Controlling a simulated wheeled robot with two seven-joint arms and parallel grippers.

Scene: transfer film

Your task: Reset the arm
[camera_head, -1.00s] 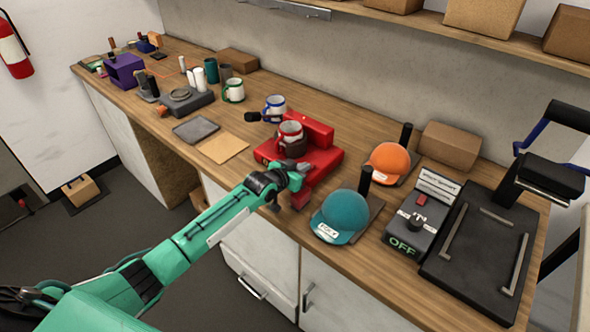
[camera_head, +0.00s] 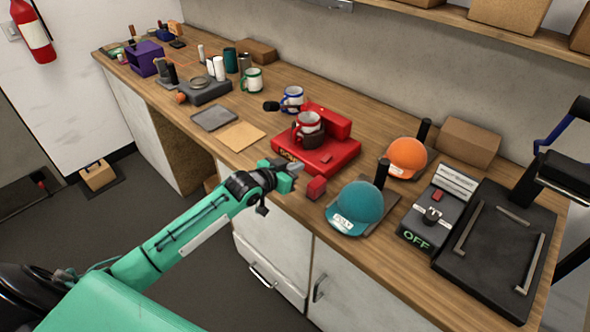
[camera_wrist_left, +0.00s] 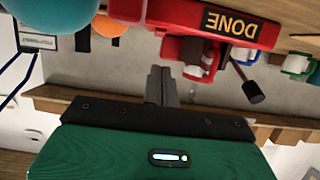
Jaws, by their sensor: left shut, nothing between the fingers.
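My left gripper (camera_head: 296,168) is shut and empty at the front edge of the bench, close in front of the red mug press (camera_head: 336,160). In the left wrist view its two fingers (camera_wrist_left: 161,85) are together with nothing between them. The press holds a white and red mug (camera_head: 309,123) and has a red handle block (camera_head: 316,188) at its front. It also shows in the wrist view, with its DONE sign (camera_wrist_left: 232,25) upside down. My right gripper is not in view.
A teal cap (camera_head: 356,204) and an orange cap (camera_head: 406,157) sit on stands to the right. Beyond them are a grey OFF switch box (camera_head: 420,236) and a black heat press (camera_head: 500,245). A tan sheet (camera_head: 241,136) and a grey pad (camera_head: 214,117) lie left of the red press.

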